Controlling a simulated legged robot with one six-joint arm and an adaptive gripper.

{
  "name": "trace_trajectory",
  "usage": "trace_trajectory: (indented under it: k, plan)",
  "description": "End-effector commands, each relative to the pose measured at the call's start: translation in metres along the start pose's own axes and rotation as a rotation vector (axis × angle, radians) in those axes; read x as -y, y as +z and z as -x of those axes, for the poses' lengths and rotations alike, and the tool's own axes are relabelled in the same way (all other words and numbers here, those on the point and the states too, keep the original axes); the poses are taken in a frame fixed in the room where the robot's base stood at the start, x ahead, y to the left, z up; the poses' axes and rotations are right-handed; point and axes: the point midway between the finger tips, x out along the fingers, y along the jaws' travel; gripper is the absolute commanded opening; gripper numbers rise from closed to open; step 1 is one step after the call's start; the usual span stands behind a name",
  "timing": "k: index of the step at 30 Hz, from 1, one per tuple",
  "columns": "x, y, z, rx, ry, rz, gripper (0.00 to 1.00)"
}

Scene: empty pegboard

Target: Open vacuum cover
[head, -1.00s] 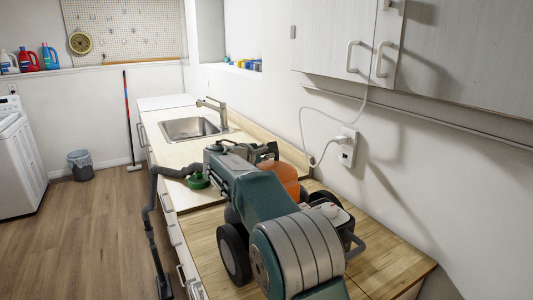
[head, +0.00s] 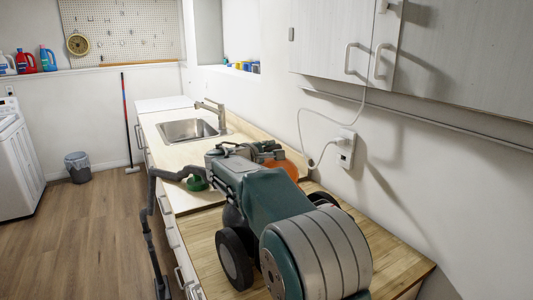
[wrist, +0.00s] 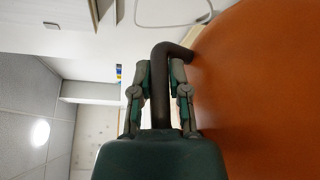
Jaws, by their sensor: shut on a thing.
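The vacuum stands on the wooden counter, with an orange cover (head: 291,165) and a black wheel (head: 235,259); my arm hides much of it. In the wrist view the orange cover (wrist: 260,90) fills the right side. A dark bent handle (wrist: 160,95) runs up between my fingers and curves right toward the cover. My gripper (wrist: 162,75) is shut on this handle, one finger on each side. In the head view the gripper is small and partly hidden behind my arm near the cover. How far the cover is lifted cannot be told.
A dark hose (head: 151,205) with a green part (head: 196,183) hangs over the counter's left edge. A sink (head: 188,130) lies beyond. A white cord (head: 302,128) hangs by the wall outlet (head: 347,149), under the cabinets (head: 335,35). The counter's front right (head: 395,255) is clear.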

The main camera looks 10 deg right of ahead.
Motion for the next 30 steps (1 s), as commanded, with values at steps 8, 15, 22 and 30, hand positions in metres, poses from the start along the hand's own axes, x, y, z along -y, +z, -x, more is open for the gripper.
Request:
trace_trajectory:
  k: [8, 15, 22, 30]
  plan:
    - [-0.009, 0.038, 0.020, 0.000, 0.108, -0.236, 0.00]
    - [-0.005, 0.071, 0.035, 0.002, 0.199, -0.443, 0.00]
    - [0.006, 0.101, 0.048, 0.005, 0.284, -0.640, 0.00]
    - [0.016, 0.113, 0.056, 0.004, 0.330, -0.753, 0.00]
